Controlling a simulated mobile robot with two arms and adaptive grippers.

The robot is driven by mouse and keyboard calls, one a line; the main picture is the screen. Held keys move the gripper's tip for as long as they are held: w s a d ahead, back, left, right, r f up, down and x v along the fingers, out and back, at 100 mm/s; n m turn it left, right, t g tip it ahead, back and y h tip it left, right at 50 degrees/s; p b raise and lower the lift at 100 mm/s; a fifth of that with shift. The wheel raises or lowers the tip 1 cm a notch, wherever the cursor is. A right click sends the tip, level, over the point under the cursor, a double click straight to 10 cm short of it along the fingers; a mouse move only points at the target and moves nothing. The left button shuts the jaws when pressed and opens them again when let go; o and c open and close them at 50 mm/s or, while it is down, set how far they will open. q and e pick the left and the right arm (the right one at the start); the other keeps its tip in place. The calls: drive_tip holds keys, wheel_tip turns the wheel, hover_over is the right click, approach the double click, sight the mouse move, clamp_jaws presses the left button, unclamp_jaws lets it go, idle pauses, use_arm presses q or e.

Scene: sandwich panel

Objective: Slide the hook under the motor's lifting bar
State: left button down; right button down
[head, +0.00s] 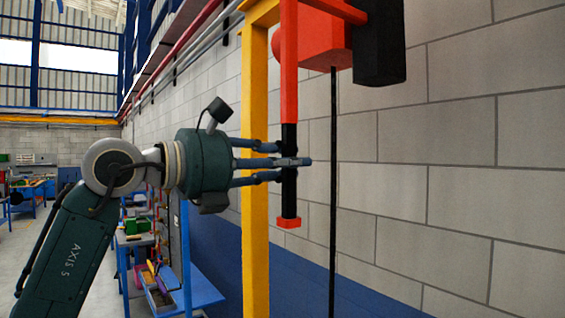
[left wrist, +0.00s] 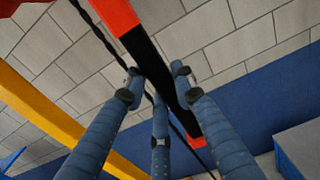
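The hook (head: 289,200) is a long upright bar, red above and black below, with a short red foot at its lower end. It also shows slanting across the left wrist view (left wrist: 150,60). My left gripper (head: 291,162) comes in from the left in the head view, its fingers closed around the black part. In the left wrist view my left gripper's fingertips (left wrist: 158,85) lie close on both sides of the bar. The motor's lifting bar cannot be made out in either view. My right gripper is not in view.
A red hoist body (head: 312,40) with a black block (head: 379,45) hangs above; a thin black line (head: 333,190) drops from it. A yellow post (head: 256,240) stands just behind the gripper, near the block wall (head: 460,150). A blue bench (head: 195,292) with bins is lower left.

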use_arm(q)
drive_tip(key=c, duration=1.4)
unclamp_jaws()
drive_tip(key=shift+s+d+r, duration=0.1)
drive_tip(key=shift+s+r, duration=0.05)
drive_tip(key=shift+s, duration=0.1)
drive_tip(key=shift+w+a, duration=0.2)
drive_tip(key=shift+w, duration=0.15)
drive_tip(key=shift+a, duration=0.1)
drive_tip(key=shift+v, duration=5.95)
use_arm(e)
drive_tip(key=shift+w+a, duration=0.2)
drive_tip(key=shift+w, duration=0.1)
